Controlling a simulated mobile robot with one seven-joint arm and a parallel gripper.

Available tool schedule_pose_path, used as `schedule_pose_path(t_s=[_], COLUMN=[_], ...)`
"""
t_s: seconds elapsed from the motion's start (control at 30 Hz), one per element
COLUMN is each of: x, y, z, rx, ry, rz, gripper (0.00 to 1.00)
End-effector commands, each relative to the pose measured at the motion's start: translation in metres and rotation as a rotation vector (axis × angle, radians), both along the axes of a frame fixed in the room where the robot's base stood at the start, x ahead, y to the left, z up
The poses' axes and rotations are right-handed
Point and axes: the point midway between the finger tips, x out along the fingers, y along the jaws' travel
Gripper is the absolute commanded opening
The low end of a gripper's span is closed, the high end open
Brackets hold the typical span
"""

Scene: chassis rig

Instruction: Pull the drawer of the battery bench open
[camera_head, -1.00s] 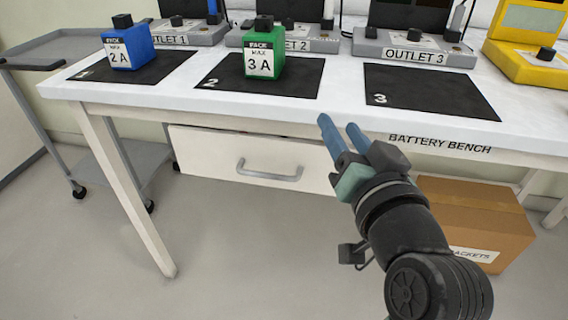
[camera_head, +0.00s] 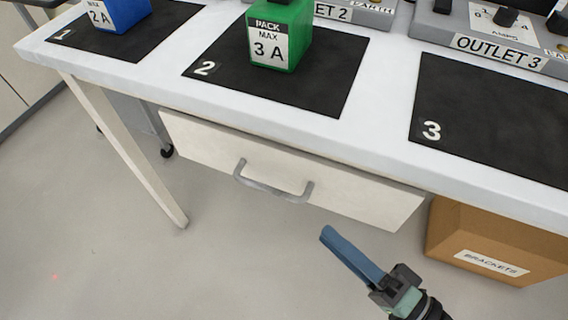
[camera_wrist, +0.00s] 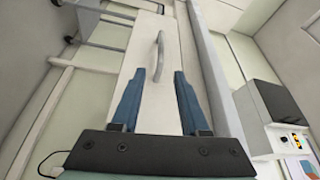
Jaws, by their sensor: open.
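The white battery bench (camera_head: 390,150) has a white drawer (camera_head: 205,146) under its top. The drawer front carries a grey bar handle (camera_head: 270,187) and looks shut or nearly so. My gripper (camera_head: 335,240) is below and to the right of the handle, apart from it, with nothing held. In the wrist view my gripper (camera_wrist: 155,82) has its two blue fingers spread. The drawer front (camera_wrist: 150,110) lies behind and between the fingers there, and the handle (camera_wrist: 158,56) shows beyond the fingertips.
A green pack (camera_head: 280,35) stands on mat 2 and a blue pack (camera_head: 118,14) on mat 1. Mat 3 (camera_head: 490,110) is bare. A cardboard box (camera_head: 490,240) sits under the bench at right. A bench leg (camera_head: 125,150) stands left of the drawer. The floor in front is clear.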

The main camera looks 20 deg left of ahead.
Motion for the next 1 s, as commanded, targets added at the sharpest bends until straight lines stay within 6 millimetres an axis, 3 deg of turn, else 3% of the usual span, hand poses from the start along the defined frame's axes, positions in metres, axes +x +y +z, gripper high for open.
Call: schedule_pose_path(t_s=[0.6, 0.8, 1.0], x=[0.044, 0.051, 0.052], y=[0.1, 0.114, 0.116], z=[0.006, 0.009, 0.009], rx=[-0.003, -0.004, -0.003], ry=[-0.002, -0.002, -0.001], rz=[0.004, 0.002, 0.0], gripper=[0.45, 0.45, 0.45])
